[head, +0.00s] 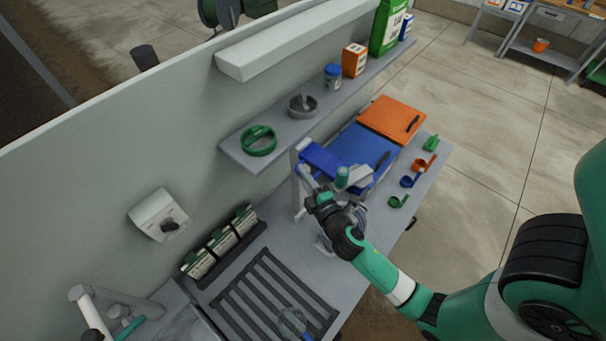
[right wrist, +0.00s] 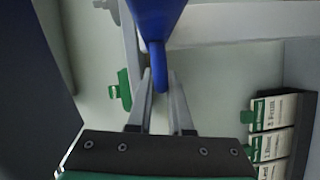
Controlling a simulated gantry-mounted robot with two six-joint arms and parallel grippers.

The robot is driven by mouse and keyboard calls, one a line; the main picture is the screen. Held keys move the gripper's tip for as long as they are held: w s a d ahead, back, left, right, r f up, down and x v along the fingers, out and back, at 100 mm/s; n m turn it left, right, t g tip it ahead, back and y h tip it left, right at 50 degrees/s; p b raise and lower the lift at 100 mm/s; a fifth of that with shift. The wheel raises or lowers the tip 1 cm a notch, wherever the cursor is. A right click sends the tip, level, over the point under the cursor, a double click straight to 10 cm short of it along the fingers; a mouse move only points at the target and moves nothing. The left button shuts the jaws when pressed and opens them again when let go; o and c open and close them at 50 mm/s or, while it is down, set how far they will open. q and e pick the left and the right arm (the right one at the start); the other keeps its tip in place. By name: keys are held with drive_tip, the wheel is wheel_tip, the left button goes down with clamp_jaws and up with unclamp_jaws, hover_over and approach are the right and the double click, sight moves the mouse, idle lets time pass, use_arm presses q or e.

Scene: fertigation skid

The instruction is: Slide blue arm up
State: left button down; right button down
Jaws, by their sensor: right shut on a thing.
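The blue arm (head: 320,157) sits at the top of a pale upright stand (head: 298,180) near the back wall in the head view. In the right wrist view a blue funnel-shaped part (right wrist: 157,22) hangs in from the top, and its narrow lower end lies between my fingers. My right gripper (head: 309,184) is at the stand, just below the blue part. In the right wrist view my right gripper (right wrist: 162,95) is shut on that narrow blue end. The grip hides part of the stand in the head view. My left gripper is not in view.
A wall shelf (head: 270,135) holding a green ring (head: 258,140) runs above the stand. Blue (head: 372,150) and orange (head: 392,117) lidded bins stand behind it. Small coloured scoops (head: 408,181) lie at right. A slatted rack (head: 262,290) and seed packets (head: 222,240) are at left.

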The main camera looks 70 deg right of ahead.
drive_tip(key=c, duration=1)
unclamp_jaws()
drive_tip(key=shift+r, duration=0.4)
drive_tip(key=shift+o, duration=0.8)
drive_tip(key=shift+f, duration=0.15)
drive_tip(key=shift+a, duration=0.1)
drive_tip(key=shift+s+a+f, duration=0.1)
drive_tip(key=shift+s+a, duration=0.15)
drive_tip(key=shift+s, duration=0.05)
drive_tip(key=b+v, duration=0.3)
drive_tip(key=v, duration=0.7)
drive_tip(key=shift+s+a+b, duration=0.15)
drive_tip(key=shift+s+b, duration=0.2)
